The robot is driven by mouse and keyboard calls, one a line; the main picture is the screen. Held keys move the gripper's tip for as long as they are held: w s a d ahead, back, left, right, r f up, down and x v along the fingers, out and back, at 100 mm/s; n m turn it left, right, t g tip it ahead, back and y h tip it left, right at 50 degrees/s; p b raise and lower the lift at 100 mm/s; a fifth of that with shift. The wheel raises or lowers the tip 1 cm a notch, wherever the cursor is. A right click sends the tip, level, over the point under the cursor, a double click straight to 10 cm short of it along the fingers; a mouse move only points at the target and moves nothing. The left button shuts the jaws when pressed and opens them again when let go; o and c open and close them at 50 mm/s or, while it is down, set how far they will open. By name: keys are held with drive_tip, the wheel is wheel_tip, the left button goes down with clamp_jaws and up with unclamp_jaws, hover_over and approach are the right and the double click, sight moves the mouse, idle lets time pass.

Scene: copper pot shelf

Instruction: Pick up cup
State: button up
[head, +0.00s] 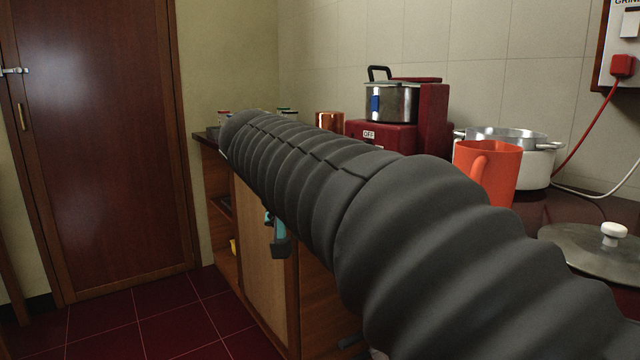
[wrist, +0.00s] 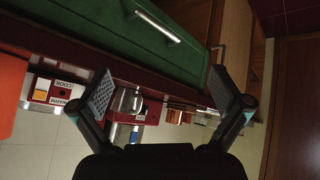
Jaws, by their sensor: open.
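An orange-red cup (head: 497,172) with its handle toward the left stands upright on the dark red counter, on the right in the head view. My dark arm crosses in front and hides its lower part. An orange patch at the left edge of the wrist view (wrist: 10,88) looks like the same cup, cut off by the frame. My gripper (wrist: 167,88) is open, with nothing between its fingers. In the head view only a small part of it (head: 281,246) shows below my arm, in front of the cabinets and apart from the cup.
A white pot (head: 540,166) stands behind the cup, and a lid with a white knob (head: 612,236) lies at right. A red appliance (head: 433,118) bears a steel pot (head: 392,104). A copper vessel (head: 330,121) stands farther back. The floor at left is clear before a brown door (head: 100,140).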

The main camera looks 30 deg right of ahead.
drive_tip(key=w+d+r+m+g+h+b, duration=0.3)
drive_tip(key=w+d+r+m+h, duration=0.3)
drive_tip(key=w+d+r+m, duration=0.4)
drive_tip(key=shift+n, duration=0.4)
drive_tip(key=x, duration=0.4)
drive_tip(key=w+x, duration=0.1)
drive_tip(key=x, duration=0.4)
drive_tip(key=r+x, duration=0.1)
drive_tip(key=x, duration=0.4)
drive_tip(key=shift+w+d+f, duration=0.15)
drive_tip(key=shift+w+d, duration=0.05)
drive_tip(key=shift+d, duration=0.15)
drive_tip(key=c, duration=1.1)
